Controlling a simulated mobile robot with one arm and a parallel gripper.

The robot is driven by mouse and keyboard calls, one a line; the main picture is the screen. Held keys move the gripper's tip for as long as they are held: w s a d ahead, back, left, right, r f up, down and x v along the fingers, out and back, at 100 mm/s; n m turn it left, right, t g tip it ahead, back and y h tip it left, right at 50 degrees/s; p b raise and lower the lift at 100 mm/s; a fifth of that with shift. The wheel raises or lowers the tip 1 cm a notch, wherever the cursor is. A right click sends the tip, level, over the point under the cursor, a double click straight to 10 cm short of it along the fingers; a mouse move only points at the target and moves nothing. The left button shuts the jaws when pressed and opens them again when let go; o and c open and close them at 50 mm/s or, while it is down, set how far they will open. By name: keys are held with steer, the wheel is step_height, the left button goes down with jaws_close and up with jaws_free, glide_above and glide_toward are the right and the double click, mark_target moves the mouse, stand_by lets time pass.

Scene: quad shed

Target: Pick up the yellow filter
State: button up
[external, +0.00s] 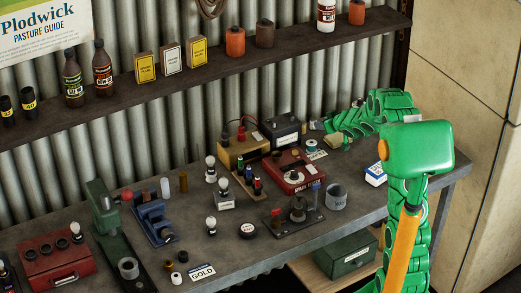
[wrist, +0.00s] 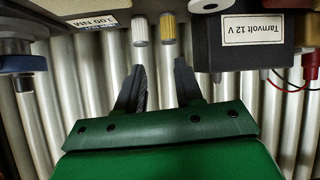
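The yellow filter (wrist: 168,29) is a small upright-looking cylinder in the wrist view, which appears upside down. It stands between a white cylinder (wrist: 140,30) and a dark battery (wrist: 245,38). My gripper (wrist: 158,80) is open, with its two dark fingers apart and nothing between them. The filter is beyond the fingertips, nearer the right-hand finger and not touched. In the external view, my gripper (external: 318,127) is at the back of the bench, right of the battery (external: 278,130). I cannot make out the filter clearly there.
The white cylinder is close beside the filter. A labelled box (wrist: 93,20) and a blue object (wrist: 25,60) are on the left in the wrist view. A corrugated wall (external: 200,95) and a shelf (external: 215,75) are behind the bench. A red tester (external: 295,178) is on the bench.

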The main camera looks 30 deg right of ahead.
mark_target(305, 124)
steer(key=shift+w+a+f+n+t+y, duration=0.2)
steer(key=shift+w+f+y, duration=0.3)
steer(key=shift+w+f, duration=0.2)
steer(key=shift+w+a+f+n+t+y, duration=0.1)
steer(key=shift+w+f+t+y, duration=0.1)
steer(key=shift+w+f+y, duration=0.5)
steer(key=shift+x, duration=1.8)
steer(key=x, duration=0.2)
steer(key=shift+w+d, duration=0.1)
steer(key=shift+w, duration=0.3)
steer(key=shift+w+f, duration=0.4)
steer(key=shift+w, duration=0.15)
steer(key=shift+r, duration=0.1)
jaws_close()
